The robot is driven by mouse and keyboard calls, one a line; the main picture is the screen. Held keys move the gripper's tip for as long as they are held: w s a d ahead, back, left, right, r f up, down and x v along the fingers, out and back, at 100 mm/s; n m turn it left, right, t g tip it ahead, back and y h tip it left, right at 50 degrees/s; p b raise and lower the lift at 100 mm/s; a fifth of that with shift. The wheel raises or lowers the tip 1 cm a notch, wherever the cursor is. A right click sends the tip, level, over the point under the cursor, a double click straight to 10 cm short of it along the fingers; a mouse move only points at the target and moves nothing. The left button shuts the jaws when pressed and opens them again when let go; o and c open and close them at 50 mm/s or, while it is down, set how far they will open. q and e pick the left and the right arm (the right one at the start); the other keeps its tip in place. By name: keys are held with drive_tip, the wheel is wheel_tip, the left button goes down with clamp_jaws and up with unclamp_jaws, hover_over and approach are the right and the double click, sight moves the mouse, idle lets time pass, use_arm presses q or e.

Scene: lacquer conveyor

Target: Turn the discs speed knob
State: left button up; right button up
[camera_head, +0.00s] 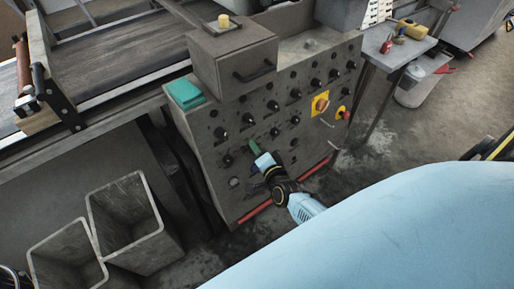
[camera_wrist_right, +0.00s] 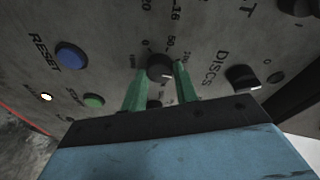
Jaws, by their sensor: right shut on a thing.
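The control panel (camera_head: 215,150) is a grey, worn box face with several black knobs. My right gripper (camera_head: 254,146), with green fingers, reaches its lower middle. In the right wrist view the two fingers of the right gripper (camera_wrist_right: 160,72) stand on either side of a dark round knob (camera_wrist_right: 158,66), shut on it. A scale with numbers such as 50 is printed above this knob, and the word DISCS is printed to its right. In the head view the fingers and wrist hide the knob. My left gripper is not in view.
A black switch (camera_wrist_right: 242,76) sits right of the held knob. A blue RESET button (camera_wrist_right: 72,55) and a green button (camera_wrist_right: 94,101) are on the left. A yellow-backed red switch (camera_head: 321,104) is farther right on the panel. Open bins (camera_head: 128,250) stand at lower left.

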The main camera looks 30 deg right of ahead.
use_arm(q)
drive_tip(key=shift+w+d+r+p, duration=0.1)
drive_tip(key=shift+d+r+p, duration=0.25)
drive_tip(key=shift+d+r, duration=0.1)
use_arm(e)
drive_tip(key=shift+m+g, duration=0.3)
drive_tip(key=shift+m, duration=1.3)
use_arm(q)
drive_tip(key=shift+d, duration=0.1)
use_arm(e)
drive_tip(key=o, duration=1)
drive_tip(key=shift+c, duration=0.2)
drive_tip(key=shift+s, duration=0.1)
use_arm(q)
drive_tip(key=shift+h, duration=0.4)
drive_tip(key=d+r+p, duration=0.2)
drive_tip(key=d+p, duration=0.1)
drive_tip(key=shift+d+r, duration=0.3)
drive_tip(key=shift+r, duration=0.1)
use_arm(e)
drive_tip(key=v, duration=1.3)
drive_tip(key=shift+r, duration=0.2)
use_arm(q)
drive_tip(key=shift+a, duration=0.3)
use_arm(e)
drive_tip(key=shift+s, duration=0.1)
